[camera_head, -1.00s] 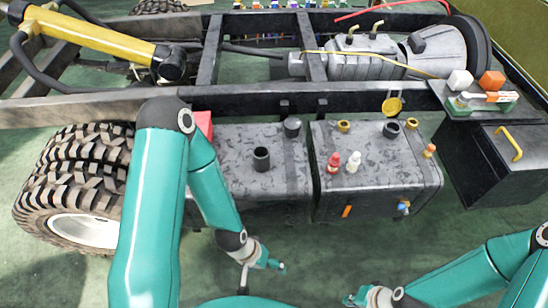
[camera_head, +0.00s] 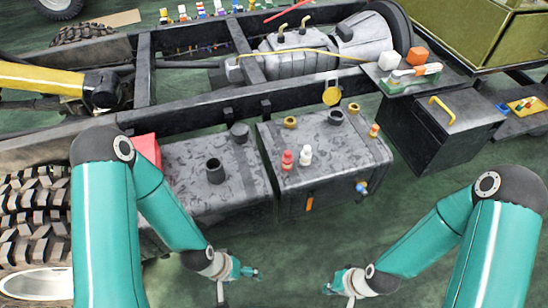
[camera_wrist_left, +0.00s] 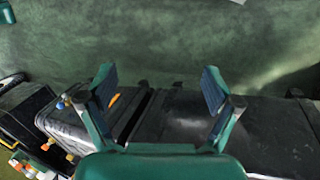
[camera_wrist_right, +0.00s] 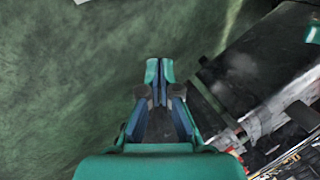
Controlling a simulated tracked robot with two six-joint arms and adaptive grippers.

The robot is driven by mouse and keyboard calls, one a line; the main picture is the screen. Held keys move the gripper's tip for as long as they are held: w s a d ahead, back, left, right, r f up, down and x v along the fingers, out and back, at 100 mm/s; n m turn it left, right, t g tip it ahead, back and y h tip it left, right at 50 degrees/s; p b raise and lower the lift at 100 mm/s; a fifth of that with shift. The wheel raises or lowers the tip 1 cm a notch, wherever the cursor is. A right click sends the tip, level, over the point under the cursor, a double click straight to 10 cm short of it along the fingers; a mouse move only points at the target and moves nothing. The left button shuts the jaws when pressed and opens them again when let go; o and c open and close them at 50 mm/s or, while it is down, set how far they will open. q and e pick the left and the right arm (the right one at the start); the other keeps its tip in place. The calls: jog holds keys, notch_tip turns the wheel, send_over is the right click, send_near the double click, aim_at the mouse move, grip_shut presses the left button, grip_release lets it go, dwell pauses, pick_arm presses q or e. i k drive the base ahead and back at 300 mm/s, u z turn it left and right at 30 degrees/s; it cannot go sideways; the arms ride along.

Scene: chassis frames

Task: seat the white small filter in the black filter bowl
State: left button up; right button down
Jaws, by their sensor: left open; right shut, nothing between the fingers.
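A small white bottle-shaped piece (camera_head: 305,154), likely the white small filter, stands upright on the right grey tank (camera_head: 340,185) beside a red one (camera_head: 287,160). An open black cup (camera_head: 215,170), possibly the black filter bowl, stands on the left grey tank (camera_head: 190,200). My left gripper (camera_head: 253,273) is open and empty over the floor in front of the left tank. Its spread fingers show in the left wrist view (camera_wrist_left: 160,92). My right gripper (camera_head: 328,287) is shut and empty over the floor, in front of the right tank; its fingertips meet in the right wrist view (camera_wrist_right: 160,70).
A dark box with a yellow handle (camera_head: 440,110) is at the right, and a large tyre (camera_head: 35,220) at the left. The green floor in front of the tanks is clear.

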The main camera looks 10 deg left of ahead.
aim_at(213, 166)
jog(key=z, duration=0.5)
jog(key=i, duration=0.2)
jog(key=u, duration=2.65)
jog(key=k, duration=1.05)
jog(key=z, duration=1.25)
jog(key=i, duration=1.05)
jog(key=u, duration=0.45)
